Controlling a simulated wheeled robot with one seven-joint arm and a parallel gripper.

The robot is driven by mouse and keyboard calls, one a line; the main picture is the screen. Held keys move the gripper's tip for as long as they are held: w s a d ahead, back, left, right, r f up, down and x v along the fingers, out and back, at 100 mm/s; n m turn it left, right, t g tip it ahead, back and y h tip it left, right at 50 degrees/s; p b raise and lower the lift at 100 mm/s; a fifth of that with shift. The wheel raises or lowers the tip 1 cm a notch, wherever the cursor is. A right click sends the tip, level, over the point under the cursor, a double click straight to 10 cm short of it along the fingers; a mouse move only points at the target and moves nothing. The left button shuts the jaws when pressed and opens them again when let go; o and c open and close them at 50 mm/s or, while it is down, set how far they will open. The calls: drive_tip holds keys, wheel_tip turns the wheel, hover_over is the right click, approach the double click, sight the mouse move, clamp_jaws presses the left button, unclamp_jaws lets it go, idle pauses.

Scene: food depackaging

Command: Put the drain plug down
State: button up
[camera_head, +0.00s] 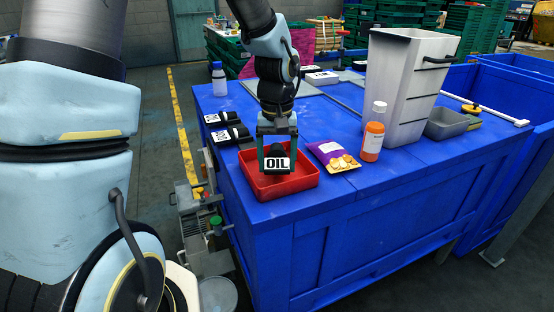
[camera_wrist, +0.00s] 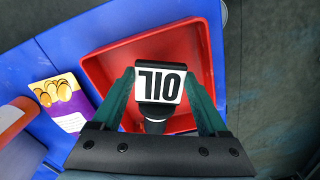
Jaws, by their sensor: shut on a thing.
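The plug is over the red tray (camera_head: 291,190) near the blue bench's front left corner. In the wrist view, the plug (camera_wrist: 160,83) is between the fingertips, with the tray (camera_wrist: 113,65) behind it. I cannot tell whether the plug touches the tray floor. No other thing shows inside the tray.
Two black labelled items (camera_head: 229,134) lie behind the tray. A grey tray (camera_head: 446,124) is farther right. The blue bench top (camera_head: 420,165) is clear at front right.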

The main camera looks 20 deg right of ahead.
drive_tip(key=shift+f, duration=0.2)
drive_tip(key=shift+f+b, duration=0.5)
drive_tip(key=shift+f, duration=0.05)
drive_tip(key=shift+f, duration=0.1)
drive_tip(key=o, duration=1.4)
drive_tip(key=shift+c, duration=0.2)
